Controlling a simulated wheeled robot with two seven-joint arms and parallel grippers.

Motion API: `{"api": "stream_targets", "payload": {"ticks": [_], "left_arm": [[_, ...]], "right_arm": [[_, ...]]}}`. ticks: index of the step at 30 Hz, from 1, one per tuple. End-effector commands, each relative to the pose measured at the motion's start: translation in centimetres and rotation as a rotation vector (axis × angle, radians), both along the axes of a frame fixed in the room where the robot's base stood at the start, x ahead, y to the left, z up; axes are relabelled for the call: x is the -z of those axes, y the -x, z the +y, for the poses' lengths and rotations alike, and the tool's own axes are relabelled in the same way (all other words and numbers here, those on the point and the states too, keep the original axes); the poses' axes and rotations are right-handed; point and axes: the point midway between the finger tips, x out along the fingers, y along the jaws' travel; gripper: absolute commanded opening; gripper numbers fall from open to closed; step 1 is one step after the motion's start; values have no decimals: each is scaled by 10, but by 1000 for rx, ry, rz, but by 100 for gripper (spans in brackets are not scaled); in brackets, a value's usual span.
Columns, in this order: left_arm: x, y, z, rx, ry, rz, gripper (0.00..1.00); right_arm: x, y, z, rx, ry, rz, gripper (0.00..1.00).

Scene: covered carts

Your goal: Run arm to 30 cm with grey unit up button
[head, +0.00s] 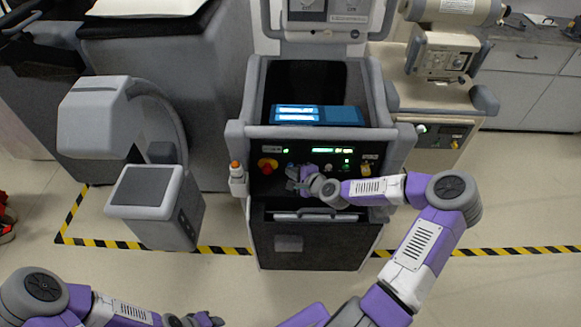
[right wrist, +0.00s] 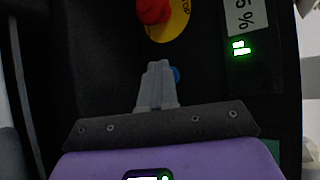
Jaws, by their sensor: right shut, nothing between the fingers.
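The grey unit (head: 245,130) stands in the middle of the head view with a black control panel (head: 268,146) on its front. My right gripper (head: 292,178) is shut and empty, in front of the panel's left half. In the right wrist view its closed fingers (right wrist: 158,72) overlap a blue button (right wrist: 176,74), which is partly hidden; I cannot tell whether they touch. The C-shaped arm (head: 165,110) stands left of the unit. Small green displays (head: 338,150) are lit but unreadable. My left gripper (head: 205,319) is at the bottom edge, its jaws unclear.
A red stop knob on a yellow plate (head: 268,165) sits just left of my right gripper; it also shows in the right wrist view (right wrist: 153,10). A beige unit (head: 440,100) stands at right. Yellow-black tape (head: 222,250) crosses the floor. The floor in front is clear.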

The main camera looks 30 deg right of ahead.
Motion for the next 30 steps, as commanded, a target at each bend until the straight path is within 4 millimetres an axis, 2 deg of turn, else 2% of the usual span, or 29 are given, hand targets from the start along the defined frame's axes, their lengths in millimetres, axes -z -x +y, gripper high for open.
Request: {"api": "stream_targets", "payload": {"ticks": [23,30], "left_arm": [[0,0,0,0,0,0,43],[-4,0,0,0,0,0,43]], "right_arm": [[0,0,0,1,0,-1,0],[-1,9,5,1,0,0,0]]}}
